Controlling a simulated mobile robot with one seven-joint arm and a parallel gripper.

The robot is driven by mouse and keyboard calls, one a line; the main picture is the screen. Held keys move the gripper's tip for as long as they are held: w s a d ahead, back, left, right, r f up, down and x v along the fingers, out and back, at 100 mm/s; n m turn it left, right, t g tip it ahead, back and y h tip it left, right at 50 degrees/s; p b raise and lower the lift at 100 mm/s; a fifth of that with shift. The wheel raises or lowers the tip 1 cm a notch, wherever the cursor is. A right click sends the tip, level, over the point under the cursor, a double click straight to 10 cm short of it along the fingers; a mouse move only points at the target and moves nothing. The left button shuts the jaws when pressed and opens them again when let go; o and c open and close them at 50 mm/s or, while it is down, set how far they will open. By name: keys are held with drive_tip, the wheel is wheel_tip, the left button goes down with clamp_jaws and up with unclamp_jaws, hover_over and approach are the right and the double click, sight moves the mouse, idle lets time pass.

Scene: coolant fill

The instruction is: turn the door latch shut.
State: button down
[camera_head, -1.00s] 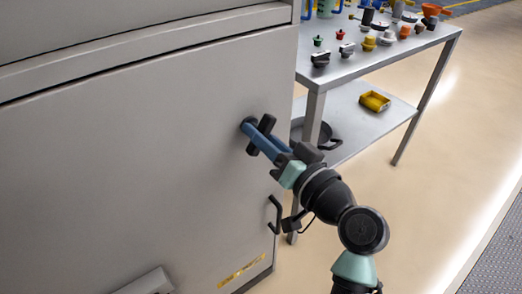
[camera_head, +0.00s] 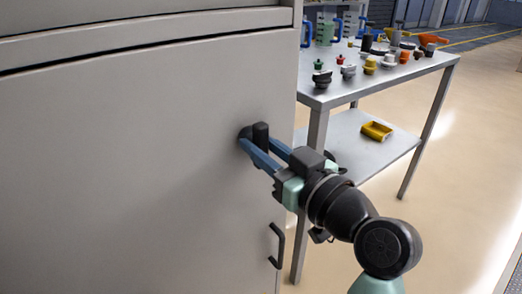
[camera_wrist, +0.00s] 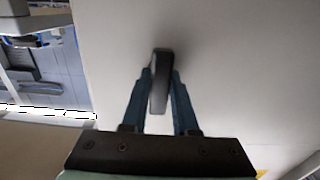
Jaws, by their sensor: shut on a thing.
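The door latch (camera_head: 261,132) is a black handle on the grey cabinet door (camera_head: 130,180), near its right edge. In the wrist view the latch (camera_wrist: 160,84) shows as a dark, slightly tilted bar between the fingertips (camera_wrist: 162,78). The fingers partly hide the latch's base.
A black pull handle (camera_head: 276,245) sits lower on the door. To the right, a metal table (camera_head: 390,75) holds several caps, jugs and a funnel. Open floor lies right of the table.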

idle(0.4)
drive_tip(key=c, duration=0.7)
unclamp_jaws()
drive_tip(key=shift+d, duration=0.1)
drive_tip(key=p+v, duration=0.2)
drive_tip(key=v, duration=1)
drive_tip(key=shift+s+d, duration=0.15)
drive_tip(key=shift+s, duration=0.25)
drive_tip(key=shift+w, duration=0.1)
